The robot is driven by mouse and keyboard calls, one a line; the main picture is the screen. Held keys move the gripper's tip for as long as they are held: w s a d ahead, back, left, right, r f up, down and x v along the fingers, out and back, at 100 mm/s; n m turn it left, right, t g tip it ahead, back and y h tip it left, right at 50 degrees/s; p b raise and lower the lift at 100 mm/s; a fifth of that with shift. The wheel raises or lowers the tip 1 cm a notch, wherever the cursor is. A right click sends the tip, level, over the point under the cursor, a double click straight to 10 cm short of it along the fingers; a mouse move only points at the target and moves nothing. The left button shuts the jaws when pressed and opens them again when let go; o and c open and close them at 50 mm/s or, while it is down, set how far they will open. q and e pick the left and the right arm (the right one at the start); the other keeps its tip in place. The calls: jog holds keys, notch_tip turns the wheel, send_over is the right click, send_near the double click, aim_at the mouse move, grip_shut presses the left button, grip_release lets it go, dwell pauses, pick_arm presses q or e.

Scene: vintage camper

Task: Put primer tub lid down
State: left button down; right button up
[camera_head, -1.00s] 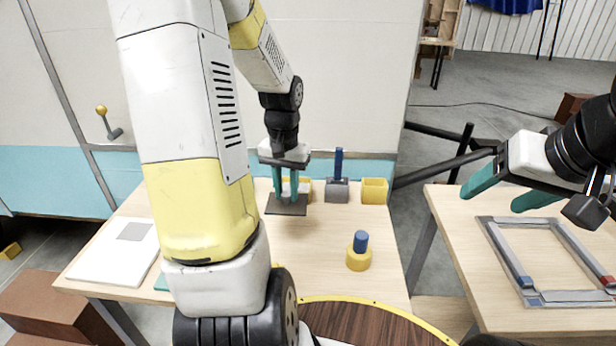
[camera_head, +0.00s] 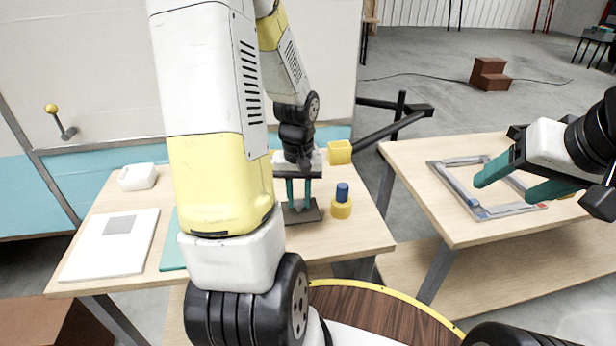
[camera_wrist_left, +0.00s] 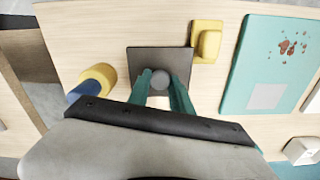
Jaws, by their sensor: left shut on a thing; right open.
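The primer tub lid (camera_head: 313,214) is a dark grey square plate with a round knob. My left gripper (camera_head: 299,206) is shut on the knob from above, and the plate lies level at or just over the tabletop; I cannot tell if it touches. In the left wrist view the lid (camera_wrist_left: 147,58) shows flat, with its knob between the teal fingers (camera_wrist_left: 161,84). A tub is not clearly identifiable. My right gripper (camera_head: 512,183) is open and empty, above the right-hand table.
A yellow cylinder with a blue top (camera_head: 341,208) stands close right of the lid. A yellow box (camera_head: 340,152) is farther back. The wrist view shows a yellow block (camera_wrist_left: 207,42) near the lid and a teal board (camera_wrist_left: 245,75). A grey frame (camera_head: 450,180) lies on the right table.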

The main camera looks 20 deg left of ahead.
pick_arm(q)
jog(key=w+a, duration=0.4)
jog(key=w, duration=0.1)
jog(key=w+a+f, duration=0.1)
jog(key=w+a, duration=0.1)
jog(key=a, duration=0.1)
jog(key=shift+w, duration=0.35)
jog(key=shift+f, duration=1.7)
jog(key=shift+f, duration=0.1)
jog(key=c, duration=1.1)
grip_release()
jog(key=shift+c, duration=0.2)
